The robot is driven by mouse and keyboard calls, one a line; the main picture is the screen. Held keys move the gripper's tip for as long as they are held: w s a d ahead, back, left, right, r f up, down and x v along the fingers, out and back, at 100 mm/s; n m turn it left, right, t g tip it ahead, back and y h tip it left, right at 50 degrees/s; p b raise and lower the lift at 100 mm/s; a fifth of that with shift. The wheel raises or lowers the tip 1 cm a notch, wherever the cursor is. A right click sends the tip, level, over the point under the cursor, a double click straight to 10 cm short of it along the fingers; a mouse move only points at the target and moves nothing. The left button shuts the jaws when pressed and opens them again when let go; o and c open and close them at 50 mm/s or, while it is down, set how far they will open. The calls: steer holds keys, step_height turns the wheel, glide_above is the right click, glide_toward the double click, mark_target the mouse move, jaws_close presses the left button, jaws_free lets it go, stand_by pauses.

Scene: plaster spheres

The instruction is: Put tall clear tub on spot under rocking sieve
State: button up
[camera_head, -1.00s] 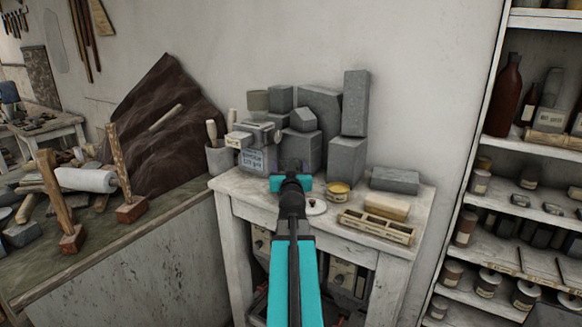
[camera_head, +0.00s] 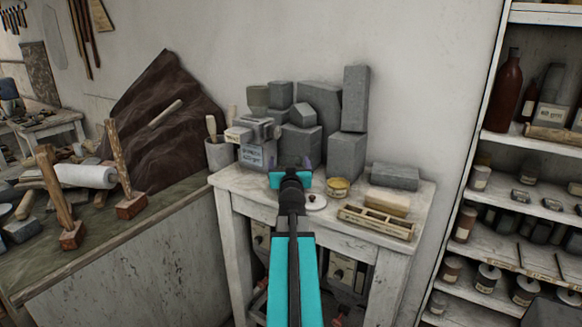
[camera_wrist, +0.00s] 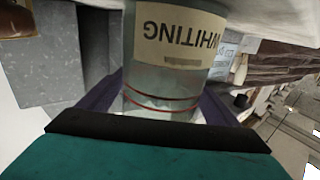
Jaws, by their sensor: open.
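A clear tub (camera_wrist: 168,75) with a WHITING label, upside down in the wrist view, stands between the fingers of my gripper (camera_wrist: 160,100). Two reddish bands run round its wall. My gripper is open around it, and the purple fingers lie on either side. In the head view my gripper (camera_head: 292,165) is over the small worn table, and it hides the tub.
Grey blocks (camera_head: 346,160) crowd the table's back. A yellow-topped pot (camera_head: 337,187), a white lid (camera_head: 315,201) and a wooden divided tray (camera_head: 376,221) stand to the right. A brush pot (camera_head: 218,154) is at the left edge. Shelves (camera_head: 500,250) stand farther right.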

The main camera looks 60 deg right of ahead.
steer(key=shift+r, duration=0.1)
steer(key=shift+v, duration=1.5)
steer(key=shift+a+b, duration=0.15)
steer(key=shift+b, duration=0.7)
steer(key=shift+s+b, duration=0.1)
steer(key=shift+b, duration=0.2)
steer(key=b, duration=0.2)
steer(key=a+b, duration=0.1)
steer(key=b, duration=0.1)
steer(key=shift+s+a, duration=0.1)
steer(key=shift+s, duration=0.2)
steer(key=b, duration=0.2)
steer(key=shift+s+a+b, duration=0.3)
steer(key=shift+a+b, duration=0.05)
steer(key=shift+s+a+b, duration=0.2)
steer(key=shift+a+b, duration=0.05)
steer(key=shift+b, duration=0.65)
steer(key=shift+s+a+b, duration=0.2)
steer(key=shift+a+b, duration=0.1)
steer(key=shift+b, duration=0.6)
